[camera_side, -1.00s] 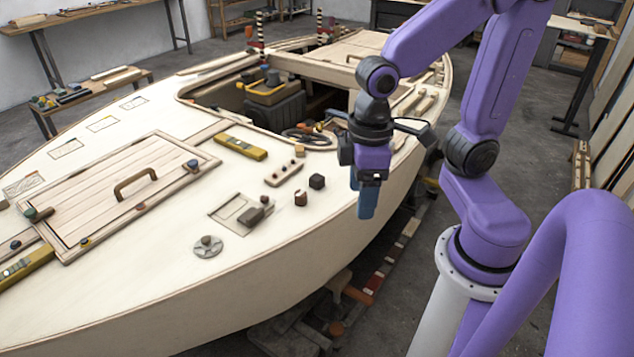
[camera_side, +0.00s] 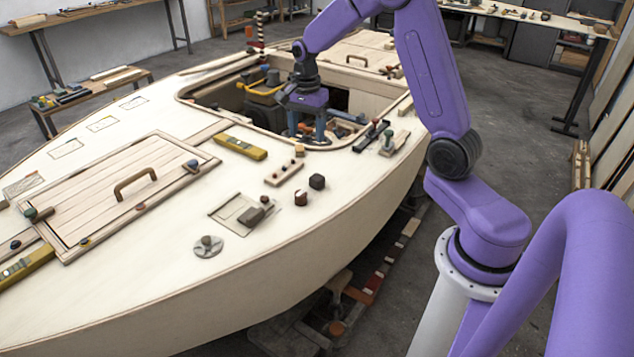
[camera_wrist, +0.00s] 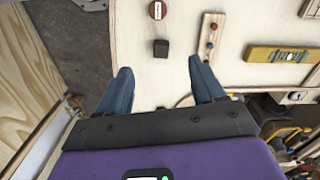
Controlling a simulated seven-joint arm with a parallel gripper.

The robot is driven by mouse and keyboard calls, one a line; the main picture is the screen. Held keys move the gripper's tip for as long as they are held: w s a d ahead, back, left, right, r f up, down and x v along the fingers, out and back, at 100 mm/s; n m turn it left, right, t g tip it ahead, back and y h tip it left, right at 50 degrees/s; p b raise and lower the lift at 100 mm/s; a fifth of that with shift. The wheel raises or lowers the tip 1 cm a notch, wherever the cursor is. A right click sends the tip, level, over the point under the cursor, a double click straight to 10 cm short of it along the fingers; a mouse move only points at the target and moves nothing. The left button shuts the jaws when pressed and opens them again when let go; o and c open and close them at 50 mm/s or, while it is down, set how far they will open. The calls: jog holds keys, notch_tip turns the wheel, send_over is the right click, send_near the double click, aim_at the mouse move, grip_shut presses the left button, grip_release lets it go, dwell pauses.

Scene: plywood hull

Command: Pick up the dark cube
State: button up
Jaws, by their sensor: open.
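The dark cube (camera_side: 317,182) sits on the pale plywood deck (camera_side: 340,210), right of a small wooden strip with pegs. In the wrist view the dark cube (camera_wrist: 161,48) lies beyond my fingertips, roughly midway between their lines. My gripper (camera_side: 306,132) is over the near edge of the cockpit opening, behind the cube in the side view and apart from it. In the wrist view my gripper (camera_wrist: 158,66) shows two blue fingers spread wide, with nothing between them.
A dark red-brown round piece with a pale top (camera_side: 300,198) stands close beside the cube. The peg strip (camera_side: 284,174) and a yellow level (camera_side: 240,147) lie nearby. The deck right of the cube is bare.

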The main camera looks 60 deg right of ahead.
jog(key=d+f+m, duration=0.1)
jog(key=d+m, duration=0.2)
jog(key=d, duration=0.2)
send_over(317, 177)
jog(key=f, duration=1.2)
jog(key=shift+w+d+f, duration=0.15)
jog(key=shift+w+f, duration=0.1)
jog(key=shift+w, duration=0.05)
jog(key=shift+s+f, duration=0.15)
jog(key=shift+f, duration=1.2)
jog(key=shift+s+f, duration=0.1)
jog(key=shift+f, duration=1.25)
jog(key=c, duration=1.1)
